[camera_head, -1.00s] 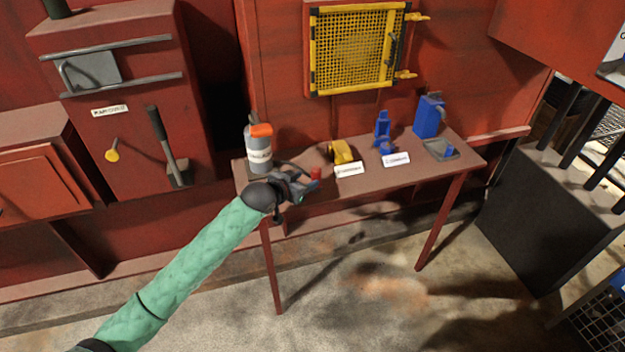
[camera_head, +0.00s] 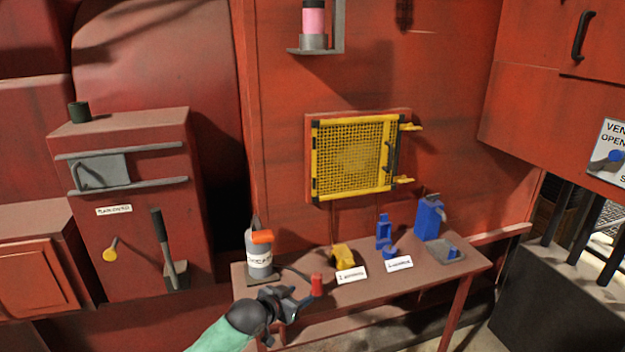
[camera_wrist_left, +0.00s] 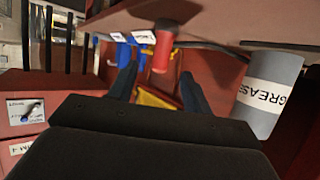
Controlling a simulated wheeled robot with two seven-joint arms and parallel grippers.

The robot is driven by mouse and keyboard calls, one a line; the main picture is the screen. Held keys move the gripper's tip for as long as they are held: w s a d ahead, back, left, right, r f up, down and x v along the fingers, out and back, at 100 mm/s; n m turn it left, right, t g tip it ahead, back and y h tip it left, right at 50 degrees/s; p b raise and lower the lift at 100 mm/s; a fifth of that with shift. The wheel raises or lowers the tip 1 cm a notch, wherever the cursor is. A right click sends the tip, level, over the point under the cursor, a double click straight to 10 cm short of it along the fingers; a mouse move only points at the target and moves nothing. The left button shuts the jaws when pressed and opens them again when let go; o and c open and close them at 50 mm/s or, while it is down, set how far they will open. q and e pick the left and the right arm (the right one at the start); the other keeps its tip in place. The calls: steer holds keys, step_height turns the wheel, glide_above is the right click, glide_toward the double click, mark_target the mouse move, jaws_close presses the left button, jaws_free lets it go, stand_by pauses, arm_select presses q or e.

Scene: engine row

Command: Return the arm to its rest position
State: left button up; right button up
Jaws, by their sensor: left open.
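My left arm comes in from the bottom of the head view with a green sleeve. My left gripper (camera_head: 292,305) is open at the front left edge of the red table (camera_head: 395,290). A small red cylinder (camera_head: 317,284) stands on the table just beyond the fingertips. In the left wrist view the red cylinder (camera_wrist_left: 164,46) shows between the two dark fingers, and I see nothing held. My right gripper is not in view.
A grey grease canister (camera_head: 259,257) with an orange top stands left on the table. A yellow item (camera_head: 343,256), blue items (camera_head: 428,218) and white labels stand farther right. A yellow mesh panel (camera_head: 355,157) hangs on the wall behind. A red cabinet (camera_head: 130,220) stands left.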

arm_select(q)
steer(key=s+a+f+n+g+y, duration=0.25)
steer(key=s+a+f, duration=0.2)
steer(key=s, duration=0.95)
steer(key=s+a+f+n+g+y, duration=0.15)
steer(key=s+a+f+y, duration=0.35)
steer(key=s, duration=0.8)
steer(key=s+a+f+n+g, duration=0.1)
steer(key=s+a+f+g, duration=0.2)
steer(key=s+a, duration=0.75)
steer(key=s+d+f, duration=0.1)
steer(key=d+f, duration=0.2)
steer(key=f, duration=0.5)
steer(key=s+d+f+g, duration=0.1)
steer(key=s+d+f, duration=0.1)
steer(key=f, duration=0.6)
steer(key=s+d+f+g, duration=0.1)
steer(key=d+f, duration=0.3)
steer(key=f, duration=0.4)
steer(key=shift+s+d+f+h, duration=0.15)
steer(key=shift+s+f+h, duration=0.2)
steer(key=shift+s, duration=0.3)
steer(key=shift+c, duration=1.3)
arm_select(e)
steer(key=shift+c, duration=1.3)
arm_select(q)
steer(key=shift+d, duration=0.15)
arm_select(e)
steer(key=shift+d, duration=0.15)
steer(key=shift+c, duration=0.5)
